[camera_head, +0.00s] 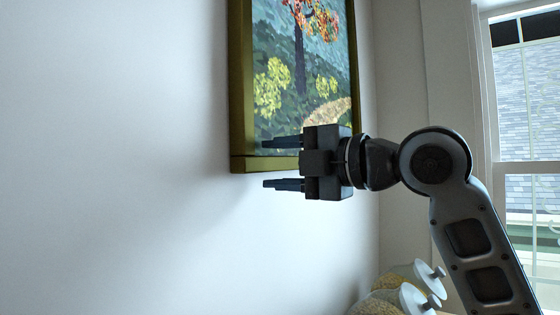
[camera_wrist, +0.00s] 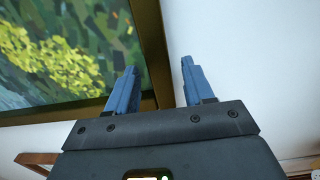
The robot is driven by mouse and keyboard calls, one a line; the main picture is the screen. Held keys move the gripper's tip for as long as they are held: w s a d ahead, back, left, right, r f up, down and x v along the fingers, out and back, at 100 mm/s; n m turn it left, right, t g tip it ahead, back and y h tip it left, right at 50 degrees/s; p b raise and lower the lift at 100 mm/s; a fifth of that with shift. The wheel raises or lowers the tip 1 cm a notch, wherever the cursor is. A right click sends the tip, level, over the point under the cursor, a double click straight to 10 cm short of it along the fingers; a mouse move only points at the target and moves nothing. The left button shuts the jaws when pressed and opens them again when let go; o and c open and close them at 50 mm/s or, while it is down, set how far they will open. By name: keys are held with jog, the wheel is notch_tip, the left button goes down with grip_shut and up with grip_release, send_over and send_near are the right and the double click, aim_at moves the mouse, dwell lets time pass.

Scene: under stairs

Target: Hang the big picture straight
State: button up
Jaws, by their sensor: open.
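The big picture (camera_head: 300,65) hangs on the white wall in the head view, with a gold-olive frame and a painted tree and yellow bushes. Its top is out of view; perspective makes its exact tilt hard to judge. My gripper (camera_head: 266,163) is open at its lower edge, one finger above the bottom rail and one below, as seen. It hides part of the lower right of the frame. In the wrist view, a frame rail (camera_wrist: 152,40) shows between the fingertips (camera_wrist: 158,68), with painted canvas left and bare wall right. Contact cannot be told.
The white wall (camera_head: 110,150) left of the picture is clear. A window (camera_head: 525,150) is at the right. Rounded yellowish objects with white discs (camera_head: 415,299) stand at the bottom right below my arm. A brown wooden edge (camera_wrist: 38,158) shows at the wrist view's lower left.

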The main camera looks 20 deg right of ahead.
jog(key=shift+c, duration=0.4)
grip_shut()
